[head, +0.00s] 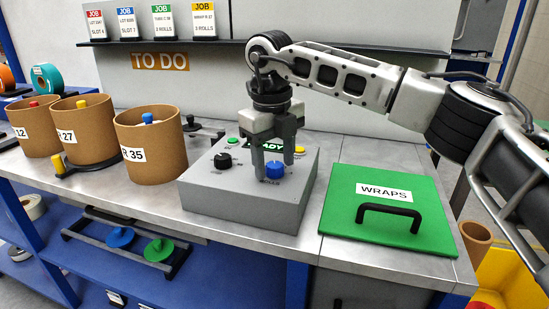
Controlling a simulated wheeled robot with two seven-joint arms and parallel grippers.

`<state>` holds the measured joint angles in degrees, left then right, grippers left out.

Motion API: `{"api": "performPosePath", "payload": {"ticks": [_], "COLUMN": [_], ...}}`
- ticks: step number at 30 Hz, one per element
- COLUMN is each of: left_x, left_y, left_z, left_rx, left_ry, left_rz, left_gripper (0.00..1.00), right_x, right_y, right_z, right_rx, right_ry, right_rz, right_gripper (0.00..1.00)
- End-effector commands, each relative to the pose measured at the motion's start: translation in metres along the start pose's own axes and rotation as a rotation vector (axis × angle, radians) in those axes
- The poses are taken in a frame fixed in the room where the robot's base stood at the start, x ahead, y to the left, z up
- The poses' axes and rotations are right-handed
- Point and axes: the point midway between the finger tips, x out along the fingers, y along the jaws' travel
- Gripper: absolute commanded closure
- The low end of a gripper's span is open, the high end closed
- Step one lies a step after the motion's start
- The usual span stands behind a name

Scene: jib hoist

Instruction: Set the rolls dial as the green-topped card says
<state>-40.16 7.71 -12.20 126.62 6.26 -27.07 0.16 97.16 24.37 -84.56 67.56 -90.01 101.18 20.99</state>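The green-topped job card (162,22) stands third from the left on the black shelf; its lower line names a number of rolls, too small to read surely. The grey control box (232,203) sits on the bench with a blue dial (275,170) at its front right, which has a small blurred label below it. My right gripper (275,160) points down over the box, its two fingers close on either side of the blue dial, seemingly gripping it. They hide part of the dial and its marks. My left gripper is out of view.
The box also has a black knob (223,161), a green button (232,142), a yellow button (299,149) and a lit green display (267,144), partly hidden. Brown tubes (150,150) stand left. A green WRAPS lid (385,222) with a black handle lies right.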

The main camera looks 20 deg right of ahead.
Motion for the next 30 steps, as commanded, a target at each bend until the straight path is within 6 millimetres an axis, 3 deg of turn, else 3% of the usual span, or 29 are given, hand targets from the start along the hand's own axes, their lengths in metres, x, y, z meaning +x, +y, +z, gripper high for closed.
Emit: {"api": "performPosePath", "payload": {"ticks": [5,10,24,30], "left_x": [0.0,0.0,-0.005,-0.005], "left_y": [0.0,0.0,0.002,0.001], "left_z": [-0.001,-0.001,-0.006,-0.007], "left_rx": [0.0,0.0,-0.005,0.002], "left_ry": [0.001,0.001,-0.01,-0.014], "left_rz": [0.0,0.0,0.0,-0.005], "left_gripper": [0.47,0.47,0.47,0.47], "right_x": [-0.001,-0.018,-0.128,-0.153], "right_y": [0.0,0.0,0.0,0.0], "right_z": [0.0,0.0,0.0,0.0], "right_rx": [0.0,0.001,0.001,0.001], "right_ry": [0.001,-0.001,-0.002,0.0], "right_rz": [0.001,0.001,0.0,0.0], "right_gripper": [0.47,0.47,0.47,0.47]}}
